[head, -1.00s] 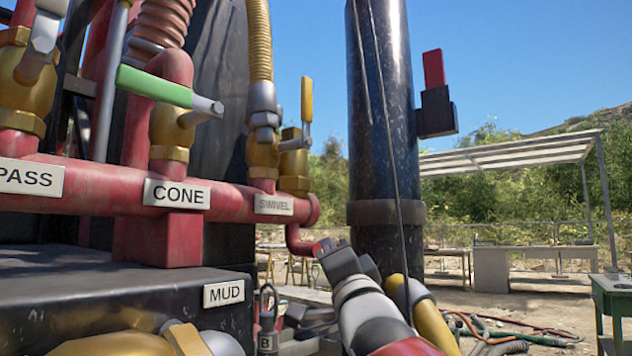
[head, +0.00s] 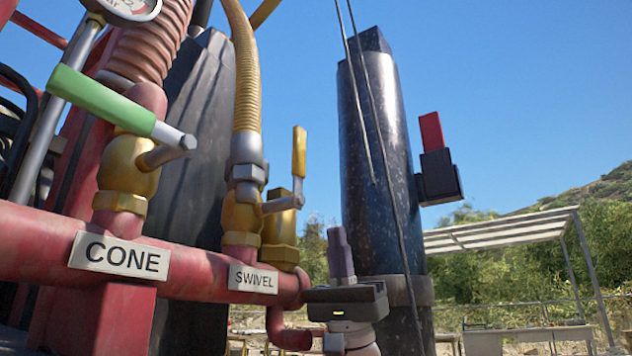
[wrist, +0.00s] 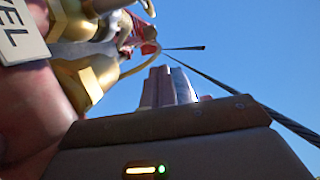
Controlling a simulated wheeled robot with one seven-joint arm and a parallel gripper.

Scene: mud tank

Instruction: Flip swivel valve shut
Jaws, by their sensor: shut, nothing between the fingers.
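The swivel valve (head: 241,216) is a brass body on the red pipe, above the white SWIVEL label (head: 253,279) in the head view. Its yellow-gripped lever (head: 299,152) stands upright on a grey arm at the valve's right side. My gripper (head: 339,238) is to the right of and below this lever, apart from it. Its fingers point up and are shut and empty. In the wrist view the closed fingers (wrist: 168,88) stand against the sky. Brass fittings (wrist: 85,80) and part of a label (wrist: 20,30) show at left there.
The CONE valve with its green handle (head: 102,99) is at left on the red pipe (head: 190,270). A ribbed yellow hose (head: 245,75) rises above the swivel valve. A dark post (head: 378,165) with hanging cables stands behind my gripper. Open sky lies to the right.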

